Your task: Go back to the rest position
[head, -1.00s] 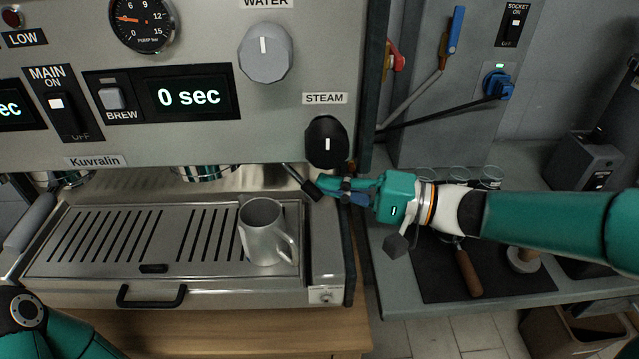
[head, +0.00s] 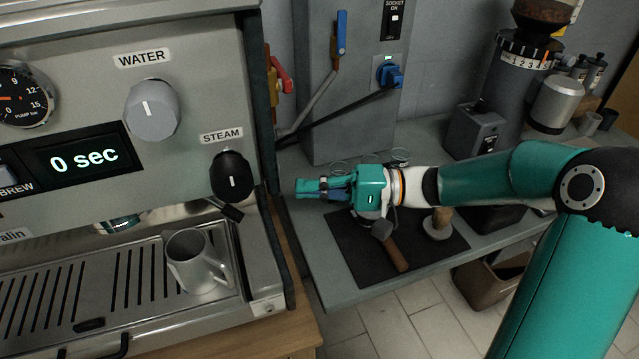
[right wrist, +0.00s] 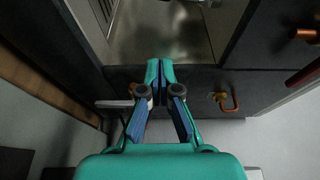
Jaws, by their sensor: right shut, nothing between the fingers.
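My right gripper (head: 318,189) is in the head view, to the right of the espresso machine (head: 180,45), above the side counter. Its fingers point left toward the machine's side and are closed with nothing between them. In the right wrist view the fingertips (right wrist: 160,68) meet in front of the dark machine side. The black steam knob (head: 232,176) is left of the fingertips and apart from them. A metal pitcher (head: 196,262) stands upright on the drip tray (head: 75,285). My left gripper is not in view.
The grey side counter (head: 350,290) holds a dark mat (head: 365,262) with a wooden-handled tool (head: 396,258) and a tamper (head: 438,232). A grinder (head: 512,75) stands at the back right. A bin (head: 484,284) is on the floor below.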

